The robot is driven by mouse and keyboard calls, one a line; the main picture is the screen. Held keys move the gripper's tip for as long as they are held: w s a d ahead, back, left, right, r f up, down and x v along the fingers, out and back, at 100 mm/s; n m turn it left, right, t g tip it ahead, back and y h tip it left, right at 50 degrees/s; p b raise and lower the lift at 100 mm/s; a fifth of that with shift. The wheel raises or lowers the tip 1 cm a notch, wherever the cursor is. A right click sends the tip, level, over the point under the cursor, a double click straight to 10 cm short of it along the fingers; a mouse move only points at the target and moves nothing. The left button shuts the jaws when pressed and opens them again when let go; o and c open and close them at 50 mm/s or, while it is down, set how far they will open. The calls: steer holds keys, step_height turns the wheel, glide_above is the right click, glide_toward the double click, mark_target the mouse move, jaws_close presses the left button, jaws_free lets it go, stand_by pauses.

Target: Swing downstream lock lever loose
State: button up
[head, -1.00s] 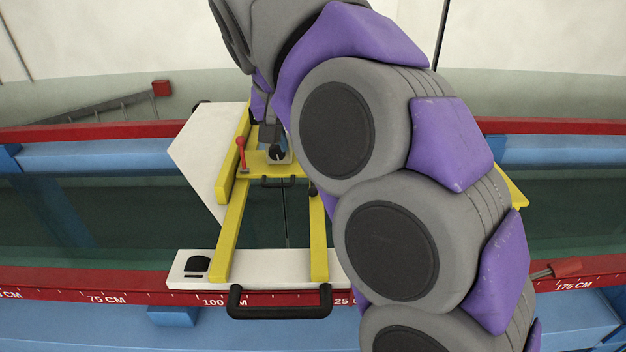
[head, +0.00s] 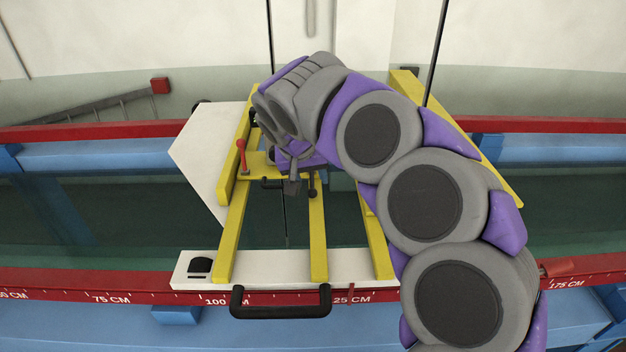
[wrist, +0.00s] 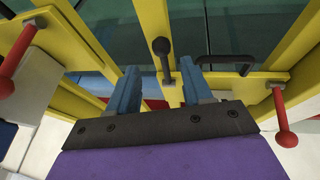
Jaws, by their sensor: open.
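The yellow carriage (head: 229,235) spans the flume. A red-knobbed lever (head: 241,158) stands at its left; in the wrist view, a red-knobbed lever shows at the right (wrist: 285,135) and another at the left edge (wrist: 8,80). Which lever is downstream, I cannot tell. A black-knobbed lever (wrist: 160,47) appears between my fingers in the wrist view; its dark knob (head: 313,192) shows just right of my gripper (head: 293,187) in the head view. My gripper is open, with both blue-grey fingers in the wrist view (wrist: 160,68). No contact with the knob is clear.
A small black handle (wrist: 225,64) sits beside the black-knobbed lever. A large black handle (head: 281,314) is at the carriage's near end. Red rails (head: 100,285) with a scale run along the glass channel. My arm hides the carriage's right part.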

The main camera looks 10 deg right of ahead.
mark_target(312, 187)
steer(key=shift+w+a+f, duration=0.1)
steer(key=shift+w+f, duration=0.2)
steer(key=shift+f, duration=0.5)
steer(key=shift+w+a+f, duration=0.1)
steer(key=shift+w+f, duration=0.15)
steer(key=shift+f, duration=0.55)
steer(key=shift+d, duration=0.45)
steer(key=shift+c, duration=0.4)
steer(key=shift+d, duration=0.1)
steer(key=c, duration=0.3)
steer(key=shift+a, duration=0.25)
steer(key=c, duration=0.4)
steer(key=shift+d, duration=0.1)
jaws_close()
